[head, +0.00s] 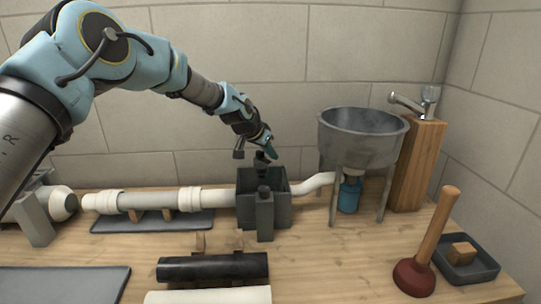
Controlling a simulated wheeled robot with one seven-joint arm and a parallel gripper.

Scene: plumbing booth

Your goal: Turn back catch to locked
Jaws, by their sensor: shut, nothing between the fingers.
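A dark grey open-topped box (284,213) stands on the bench and the white pipe runs into it from both sides. A front catch (264,190) sits at the top of a post on the box's near side. A dark piece that looks like the back catch (261,160) stands up at the box's far side. My gripper (268,152) is shut and empty, pointing down right by this back catch. I cannot tell whether it touches it. The catch's turn angle is too small and partly hidden to read.
A white pipe (150,200) lies on supports over a dark mat at left. A metal basin (362,138) on legs stands at right, near a wooden tap post (418,165).

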